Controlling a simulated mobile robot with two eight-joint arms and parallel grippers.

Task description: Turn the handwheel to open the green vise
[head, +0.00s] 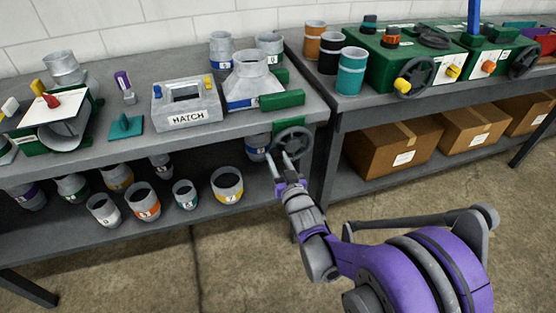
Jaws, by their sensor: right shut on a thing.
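The green vise is at the front right corner of the left bench. Its front green jaw (282,100) shows, and another green part (281,75) is behind it. Its dark grey handwheel (293,134) faces me below the front jaw. My right gripper (281,162) is at the lower left of the handwheel, shut on its rim; its fingers partly cover that side. A grey duct fitting (250,78) with a blue band stands just left of the vise; I cannot tell if it touches the jaws. My left gripper is not in view.
A grey HATCH box (187,103) and a teal tool (126,126) are further left on the bench. Several duct collars stand on the shelf below. The right bench (331,105) holds green machines (385,62) and collars, with cardboard boxes (393,147) underneath. Floor in front is clear.

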